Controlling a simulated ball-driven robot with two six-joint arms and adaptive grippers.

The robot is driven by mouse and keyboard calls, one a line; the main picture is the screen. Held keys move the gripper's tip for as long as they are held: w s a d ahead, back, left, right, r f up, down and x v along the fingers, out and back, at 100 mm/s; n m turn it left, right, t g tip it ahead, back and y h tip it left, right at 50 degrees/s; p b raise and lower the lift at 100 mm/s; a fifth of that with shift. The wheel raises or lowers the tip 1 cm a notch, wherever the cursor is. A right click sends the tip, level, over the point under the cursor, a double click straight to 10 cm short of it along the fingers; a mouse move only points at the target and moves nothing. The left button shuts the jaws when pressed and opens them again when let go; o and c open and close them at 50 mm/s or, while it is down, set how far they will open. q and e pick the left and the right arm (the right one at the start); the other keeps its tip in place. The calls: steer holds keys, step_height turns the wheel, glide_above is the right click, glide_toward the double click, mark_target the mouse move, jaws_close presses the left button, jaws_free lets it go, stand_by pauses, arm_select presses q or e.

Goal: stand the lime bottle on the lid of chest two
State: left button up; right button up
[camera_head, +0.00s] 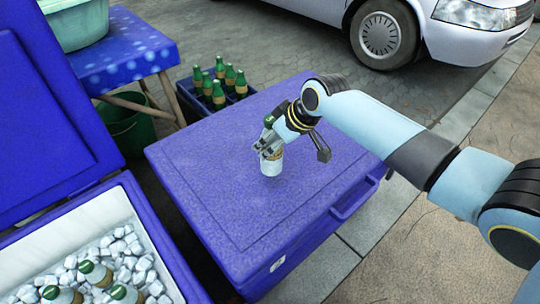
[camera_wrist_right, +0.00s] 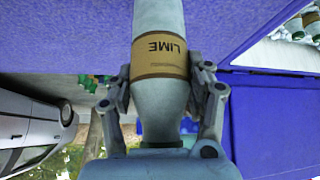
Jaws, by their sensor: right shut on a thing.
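The lime bottle (camera_head: 271,163) is pale, with a green cap and a tan label. In the right wrist view, the label of the bottle (camera_wrist_right: 160,58) reads LIME. My right gripper (camera_head: 268,146) is shut around the bottle's upper part and partly hides it. The bottle is about upright over the middle of the closed blue-purple chest lid (camera_head: 220,205). I cannot tell whether its base touches the lid. A small white tag (camera_head: 277,263) on this chest is too small to read. My left gripper is not in view.
An open blue chest (camera_head: 160,225) at left holds ice and several bottles (camera_head: 95,272). A dark crate (camera_head: 188,98) of green bottles stands behind the closed chest. A blue table (camera_head: 125,45) bears a green basin (camera_head: 78,22). A car (camera_head: 450,35) is at the back. The lid around the bottle is clear.

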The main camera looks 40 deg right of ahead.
steer(key=shift+w+f+b, duration=0.15)
steer(key=shift+f+b, duration=0.2)
steer(key=shift+f, duration=0.7)
steer(key=shift+w+f+b, duration=0.1)
steer(key=shift+f+b, duration=0.25)
steer(key=shift+f, duration=0.7)
steer(key=shift+f, duration=0.15)
steer(key=o, duration=1.5)
steer(key=shift+c, duration=0.2)
